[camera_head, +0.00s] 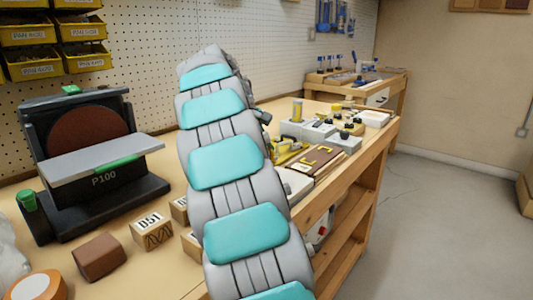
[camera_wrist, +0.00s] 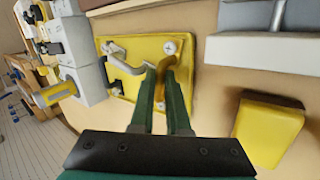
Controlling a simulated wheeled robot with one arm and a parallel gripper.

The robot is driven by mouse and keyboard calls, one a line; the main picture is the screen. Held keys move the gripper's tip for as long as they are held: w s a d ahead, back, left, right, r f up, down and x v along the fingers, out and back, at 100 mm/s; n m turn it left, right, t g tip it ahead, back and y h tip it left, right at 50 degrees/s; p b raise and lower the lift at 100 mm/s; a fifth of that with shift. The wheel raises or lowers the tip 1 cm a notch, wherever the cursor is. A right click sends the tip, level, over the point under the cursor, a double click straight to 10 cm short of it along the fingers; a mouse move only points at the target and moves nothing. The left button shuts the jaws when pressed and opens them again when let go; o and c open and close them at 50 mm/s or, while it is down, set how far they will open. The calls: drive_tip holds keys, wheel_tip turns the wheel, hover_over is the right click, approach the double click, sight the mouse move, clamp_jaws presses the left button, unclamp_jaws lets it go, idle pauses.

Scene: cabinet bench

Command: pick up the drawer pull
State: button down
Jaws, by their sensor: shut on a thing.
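In the wrist view, the green fingers of my gripper (camera_wrist: 167,72) are closed on a bent brass-coloured bar, which looks like the drawer pull (camera_wrist: 163,67). The fingers cover part of it. A yellow plate (camera_wrist: 143,46) with round screw heads lies just behind it, and a grey bent handle (camera_wrist: 125,58) is on that plate to the left. I cannot tell whether the drawer pull touches the plate or is clear of it. In the head view my arm hides the gripper and the pull; part of a yellow plate (camera_head: 285,152) shows beside the arm.
In the head view, a brown board with yellow pulls (camera_head: 318,158) and grey blocks (camera_head: 344,143) crowd the bench right of my arm. A disc sander (camera_head: 88,135) and wooden blocks (camera_head: 152,230) stand left. In the wrist view, a yellow block (camera_wrist: 268,130) lies right of the fingers.

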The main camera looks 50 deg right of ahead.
drive_tip(key=shift+r, duration=0.2)
drive_tip(key=shift+r, duration=1.5)
drive_tip(key=shift+s+r, duration=0.1)
drive_tip(key=shift+s, duration=0.15)
drive_tip(key=s, duration=0.5)
drive_tip(key=s+d+r+b, duration=0.1)
drive_tip(key=s, duration=0.4)
drive_tip(key=s+b, duration=0.1)
drive_tip(key=s, duration=0.4)
drive_tip(key=shift+s+d+r, duration=0.2)
drive_tip(key=shift+s+d, duration=0.05)
drive_tip(key=shift+d, duration=0.05)
drive_tip(key=c, duration=1.5)
unclamp_jaws()
clamp_jaws()
